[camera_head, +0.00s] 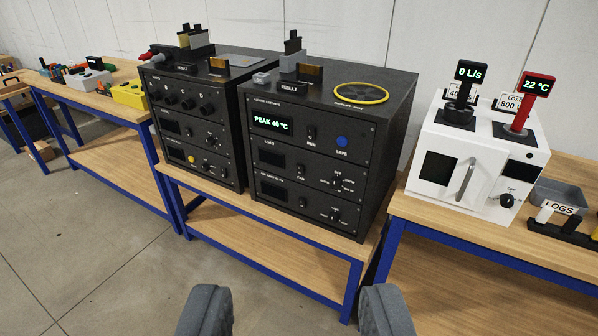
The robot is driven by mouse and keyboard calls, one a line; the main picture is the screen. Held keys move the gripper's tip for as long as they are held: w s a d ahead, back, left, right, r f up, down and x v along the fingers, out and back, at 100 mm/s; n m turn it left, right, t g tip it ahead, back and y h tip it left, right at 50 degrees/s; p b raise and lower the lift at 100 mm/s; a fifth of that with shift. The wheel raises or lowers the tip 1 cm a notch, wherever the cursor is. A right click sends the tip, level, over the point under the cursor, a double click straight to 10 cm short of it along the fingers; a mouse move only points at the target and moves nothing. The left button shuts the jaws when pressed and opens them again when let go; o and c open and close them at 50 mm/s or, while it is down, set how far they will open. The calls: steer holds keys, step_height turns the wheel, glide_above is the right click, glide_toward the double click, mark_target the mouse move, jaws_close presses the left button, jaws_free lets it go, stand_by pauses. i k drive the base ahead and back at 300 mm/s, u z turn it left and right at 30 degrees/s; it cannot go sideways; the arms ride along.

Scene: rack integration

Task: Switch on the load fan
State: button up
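A black rack unit (373,106) stands on a wooden bench with a blue frame in the middle of the view. Its top panel has a green display (271,123) reading "PEAK 46 °C", a RUN switch (311,132) and a blue SAVE button (342,142). The panel below is marked LOAD, with a dark display (272,158), a small FAN switch (300,169) and a rotary knob (338,182). The fan switch's position is too small to tell. My gripper (292,312) is at the bottom edge, its two fingers wide apart and empty, well short of the rack.
Another black rack unit (190,116) stands to the left. A white oven-like box (471,173) with 0 L/s and 22 °C readouts stands on the right bench, beside a grey LOGS tray (563,195). Floor in front of the benches (130,270) is clear.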

mark_target(300, 167)
steer(key=u, duration=0.05)
steer(key=k, duration=0.65)
steer(key=z, duration=0.45)
steer(key=i, duration=1.6)
steer(key=u, duration=0.6)
